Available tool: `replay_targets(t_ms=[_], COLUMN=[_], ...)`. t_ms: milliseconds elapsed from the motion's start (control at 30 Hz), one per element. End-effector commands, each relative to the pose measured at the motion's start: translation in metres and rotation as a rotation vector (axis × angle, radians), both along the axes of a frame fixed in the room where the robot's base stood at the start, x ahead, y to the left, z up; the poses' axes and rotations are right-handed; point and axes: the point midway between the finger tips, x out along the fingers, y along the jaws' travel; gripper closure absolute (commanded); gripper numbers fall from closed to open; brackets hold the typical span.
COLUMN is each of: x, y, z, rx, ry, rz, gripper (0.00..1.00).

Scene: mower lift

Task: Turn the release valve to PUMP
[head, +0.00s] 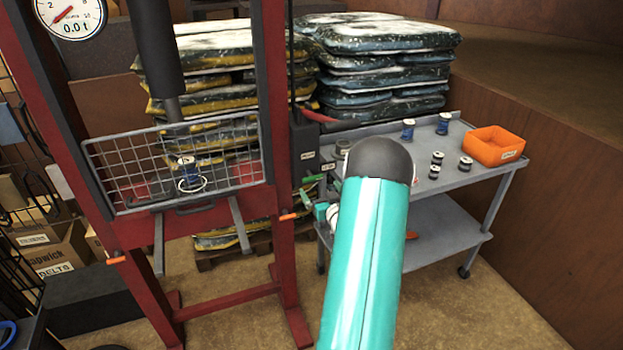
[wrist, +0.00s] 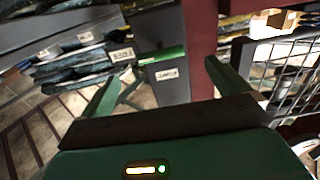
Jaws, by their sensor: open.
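The release valve shows as a short bright green handle (wrist: 162,55) on the dark pump body (wrist: 160,88) in the wrist view. It lies roughly sideways there, near a white label on the body and another label that looks like FREE (wrist: 122,54); the lettering is upside down and small. My gripper (wrist: 161,70) is open, with one finger on each side of the handle in the picture; I cannot tell whether either finger touches it. In the head view the dark pump body (head: 304,150) stands beside the red post, and my teal arm partly hides the area around the valve.
The red press frame (head: 285,240) with its wire guard (head: 110,165) stands at left. A grey cart (head: 450,195) at right carries several spools and an orange bin (head: 494,147). Stacked bags (head: 385,65) stand behind. Floor is open in front of the cart.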

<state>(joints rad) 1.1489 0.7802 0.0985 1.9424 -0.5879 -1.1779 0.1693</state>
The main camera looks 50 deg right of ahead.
Motion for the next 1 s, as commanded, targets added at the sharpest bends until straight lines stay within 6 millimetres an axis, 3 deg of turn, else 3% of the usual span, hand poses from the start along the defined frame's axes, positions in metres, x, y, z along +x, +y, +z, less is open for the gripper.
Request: replay_targets(t_ms=[200, 400, 767, 1000], x=[0.039, 0.064, 0.070, 0.069], y=[-0.022, -0.036, -0.040, -0.039], z=[0.000, 0.000, 0.000, 0.000], rx=[-0.002, -0.001, 0.001, 0.001], ry=[-0.001, -0.001, 0.001, 0.001], rz=[0.003, 0.004, 0.004, 0.004], gripper=[0.00, 0.00, 0.00, 0.41])
